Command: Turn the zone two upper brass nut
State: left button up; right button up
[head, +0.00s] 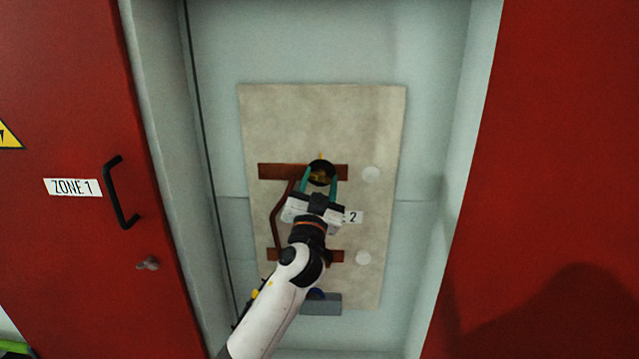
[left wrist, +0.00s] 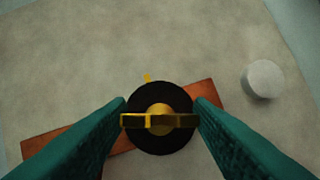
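The upper brass nut (left wrist: 160,121) shows in the left wrist view as a level yellow bar with a round hub on a black disc (left wrist: 162,145). My right gripper is not in view.
The nut's reddish-brown bar (head: 275,171) is on a beige panel (head: 290,120) inside a pale recess. A white round knob (head: 371,174) is right of the nut, with another (head: 363,258) lower. Red doors flank the recess; the left one has a black handle (head: 121,192).

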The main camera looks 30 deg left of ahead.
pick_arm(q)
jog(key=shift+c, duration=0.5)
jog(key=shift+o, duration=0.2)
jog(key=shift+r+m+h+p, duration=0.15)
jog(key=shift+m+h+p, duration=0.45)
jog(key=shift+m+p, duration=0.45)
jog(key=m+h+p, duration=0.1)
jog(key=m+p, duration=0.3)
jog(key=m+g+h+p, duration=0.1)
jog(key=m+h+p, duration=0.1)
jog(key=m+p, duration=0.2)
jog(key=m+h+p, duration=0.1)
jog(key=m+p, duration=0.3)
jog(key=p, duration=0.1)
jog(key=shift+a+r+h, duration=0.15)
jog(key=shift+r+h, duration=0.05)
jog(key=shift+h, duration=0.1)
jog(key=shift+f+m+g+p, duration=0.2)
jog(key=shift+m+g+p, duration=0.4)
jog(key=shift+m+p, duration=0.8)
jog(key=o, duration=1)
jog(key=shift+c, duration=0.2)
jog(key=shift+s+f, duration=0.1)
jog(key=shift+s, duration=0.05)
